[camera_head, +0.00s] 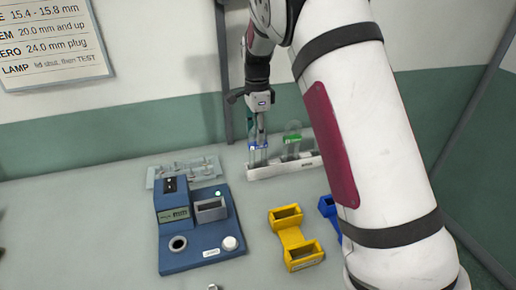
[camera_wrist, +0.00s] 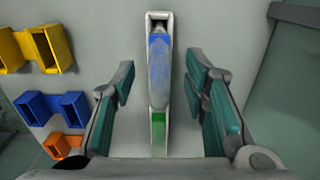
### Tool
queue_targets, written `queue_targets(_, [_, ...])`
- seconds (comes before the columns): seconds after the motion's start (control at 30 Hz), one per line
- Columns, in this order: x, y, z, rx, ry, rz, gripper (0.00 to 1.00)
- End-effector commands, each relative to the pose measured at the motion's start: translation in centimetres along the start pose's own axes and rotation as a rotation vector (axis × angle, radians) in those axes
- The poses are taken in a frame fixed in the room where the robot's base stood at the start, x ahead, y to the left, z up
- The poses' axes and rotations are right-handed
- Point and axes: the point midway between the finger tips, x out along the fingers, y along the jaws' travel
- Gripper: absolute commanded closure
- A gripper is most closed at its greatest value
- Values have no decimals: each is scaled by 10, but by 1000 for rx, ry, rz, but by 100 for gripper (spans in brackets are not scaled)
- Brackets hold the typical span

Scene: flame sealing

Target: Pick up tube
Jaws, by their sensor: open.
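A white rack (camera_head: 262,172) stands on the bench below my gripper in the head view. It holds clear tubes, one with a blue band (camera_head: 258,148) and one with a green band (camera_head: 292,139). My gripper (camera_head: 256,132) points down over the blue-banded tube. In the wrist view, the rack (camera_wrist: 158,17) runs between the two teal fingers of my gripper (camera_wrist: 160,85). The blue tube (camera_wrist: 159,70) lies between the open fingers, with a gap on each side. A green patch (camera_wrist: 159,148) shows nearer the palm. Contact with the tube does not show.
A blue device (camera_head: 203,252) with a small display stands left of the rack. A clear tray with small parts (camera_head: 184,172) lies behind it. A yellow double holder (camera_head: 290,238), a blue holder (camera_head: 327,207) and an orange holder (camera_wrist: 62,144) stand nearby. A dark post (camera_head: 222,75) rises behind my gripper.

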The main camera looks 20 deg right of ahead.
Motion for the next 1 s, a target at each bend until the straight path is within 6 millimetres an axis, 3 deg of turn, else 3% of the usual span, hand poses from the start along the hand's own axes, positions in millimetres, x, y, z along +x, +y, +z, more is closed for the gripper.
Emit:
queue_targets(0.17, [12,1,-1,0,1,2,59])
queue_targets(0.5, [54,1,-4,0,0,2,59])
queue_targets(0.77, [56,0,-4,0,0,0,59])
queue_targets(0.93, [56,0,-4,0,0,0,95])
queue_targets(1.0, [56,0,-4,0,0,0,100])
